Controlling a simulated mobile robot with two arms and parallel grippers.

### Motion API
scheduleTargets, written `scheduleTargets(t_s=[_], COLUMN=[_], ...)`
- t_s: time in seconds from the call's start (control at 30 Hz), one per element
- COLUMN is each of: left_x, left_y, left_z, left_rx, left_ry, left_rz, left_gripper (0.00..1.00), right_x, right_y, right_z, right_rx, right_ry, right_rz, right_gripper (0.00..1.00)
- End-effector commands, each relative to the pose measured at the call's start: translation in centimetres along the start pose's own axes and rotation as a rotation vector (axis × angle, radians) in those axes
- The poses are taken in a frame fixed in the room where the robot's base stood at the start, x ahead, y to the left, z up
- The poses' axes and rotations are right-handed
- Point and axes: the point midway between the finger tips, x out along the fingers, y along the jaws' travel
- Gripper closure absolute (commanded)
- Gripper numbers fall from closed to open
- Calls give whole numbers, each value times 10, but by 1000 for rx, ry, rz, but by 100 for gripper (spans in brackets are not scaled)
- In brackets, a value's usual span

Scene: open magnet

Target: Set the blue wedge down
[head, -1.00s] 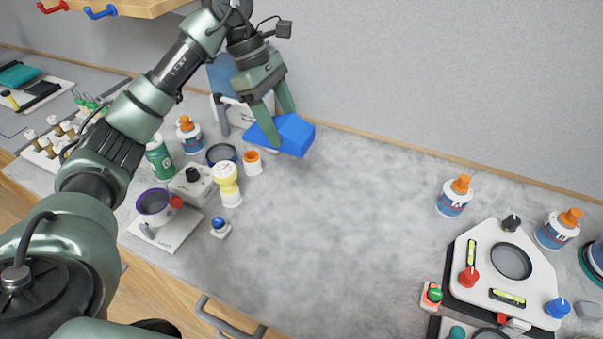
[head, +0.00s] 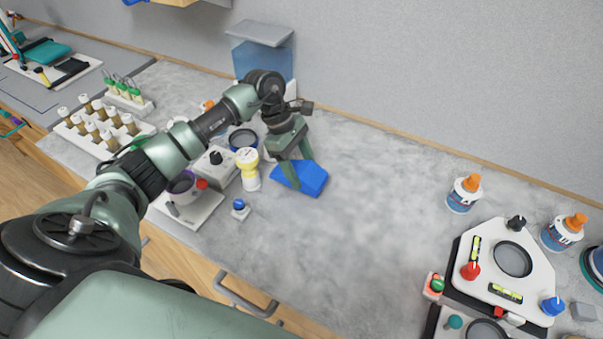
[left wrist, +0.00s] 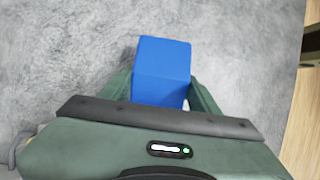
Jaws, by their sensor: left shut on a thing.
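The blue wedge (head: 304,177) is between the fingers of my left gripper (head: 294,174), which is shut on it. In the head view it is low over the grey countertop (head: 350,230); I cannot tell whether it touches the surface. In the left wrist view the blue wedge (left wrist: 163,68) sticks out beyond the fingers of my left gripper (left wrist: 163,92), with grey countertop behind it. My right gripper is not in view.
A yellow-and-white bottle (head: 250,170) and a small blue-knobbed piece (head: 240,209) stand left of the wedge. A white plate with knobs (head: 505,268) and orange-capped bottles (head: 464,193) are at the right. The middle of the countertop is clear.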

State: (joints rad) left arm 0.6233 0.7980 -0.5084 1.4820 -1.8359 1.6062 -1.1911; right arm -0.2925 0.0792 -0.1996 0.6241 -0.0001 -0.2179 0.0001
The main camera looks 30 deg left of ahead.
Motion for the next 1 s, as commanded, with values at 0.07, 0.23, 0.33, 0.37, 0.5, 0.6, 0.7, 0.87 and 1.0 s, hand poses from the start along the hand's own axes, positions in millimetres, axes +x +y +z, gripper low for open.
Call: scheduleTargets(t_s=[0.07, 0.23, 0.33, 0.37, 0.5, 0.6, 0.7, 0.87, 1.0], left_x=[11, 28, 28, 28, 30, 30, 30, 30, 28], left_y=[-1, 0, 0, 0, 0, 0, 0, 0, 0], left_z=[-4, -12, -12, -12, -13, -13, -13, -12, -12], left_rx=[-3, -1, 0, 0, 0, 0, 0, 0, 0], left_ry=[-1, 1, 1, 1, 1, 1, 1, 1, 0], left_rz=[-4, -1, 0, 0, 0, 0, -1, -1, -1], left_gripper=[78, 78, 78, 78, 78, 31, 17, 17, 17], right_x=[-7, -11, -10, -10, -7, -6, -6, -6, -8], right_y=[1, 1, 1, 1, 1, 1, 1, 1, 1], right_z=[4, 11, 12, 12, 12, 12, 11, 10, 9], right_rx=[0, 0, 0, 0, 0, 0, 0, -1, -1], right_ry=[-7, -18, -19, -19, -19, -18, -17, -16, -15], right_rz=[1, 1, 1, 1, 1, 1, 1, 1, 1], right_gripper=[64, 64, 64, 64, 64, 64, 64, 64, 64])
